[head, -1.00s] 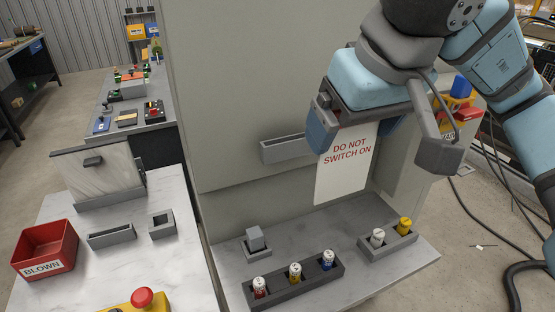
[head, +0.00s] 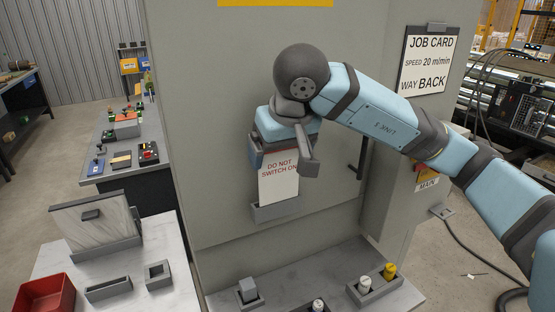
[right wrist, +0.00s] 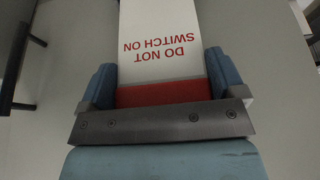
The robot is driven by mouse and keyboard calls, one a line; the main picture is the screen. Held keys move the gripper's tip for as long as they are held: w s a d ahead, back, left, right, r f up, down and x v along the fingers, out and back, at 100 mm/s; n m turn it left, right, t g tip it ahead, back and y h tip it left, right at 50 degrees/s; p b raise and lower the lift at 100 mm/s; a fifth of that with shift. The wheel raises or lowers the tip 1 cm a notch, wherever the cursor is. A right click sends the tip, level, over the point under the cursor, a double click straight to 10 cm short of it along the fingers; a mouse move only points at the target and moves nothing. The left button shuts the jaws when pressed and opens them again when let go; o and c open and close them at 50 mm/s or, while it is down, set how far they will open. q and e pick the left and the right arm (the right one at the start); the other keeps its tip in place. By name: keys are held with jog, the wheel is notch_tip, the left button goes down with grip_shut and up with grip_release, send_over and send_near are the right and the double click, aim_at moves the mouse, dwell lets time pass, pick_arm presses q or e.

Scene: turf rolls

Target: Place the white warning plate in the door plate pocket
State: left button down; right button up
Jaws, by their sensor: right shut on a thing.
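The white warning plate (head: 278,182) has red "DO NOT SWITCH ON" lettering and hangs upright against the grey cabinet door. My right gripper (head: 284,150) is shut on its top end. The grey door plate pocket (head: 276,213) is directly below, and the plate's lower edge meets the pocket's mouth; how deep it sits inside I cannot tell. In the right wrist view the plate (right wrist: 165,45) lies between the blue fingers of my gripper (right wrist: 160,82), with a red band at the held end. My left gripper is not in view.
A dark door handle (head: 358,158) is right of the pocket. A job card (head: 428,62) hangs further right. Below, the cabinet ledge (head: 310,272) carries a grey block and several fuses in holders. A red bin (head: 42,296) and grey holders stand on the bench at left.

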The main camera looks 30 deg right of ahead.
aim_at(280, 157)
jog(key=shift+w+f, duration=0.1)
jog(key=shift+w, duration=0.5)
jog(key=shift+f+p, duration=0.35)
jog(key=shift+f, duration=1.3)
jog(key=shift+f+b, duration=0.3)
jog(key=shift+b, duration=0.05)
jog(key=o, duration=0.7)
jog(key=shift+r, duration=0.1)
jog(key=shift+r, duration=0.15)
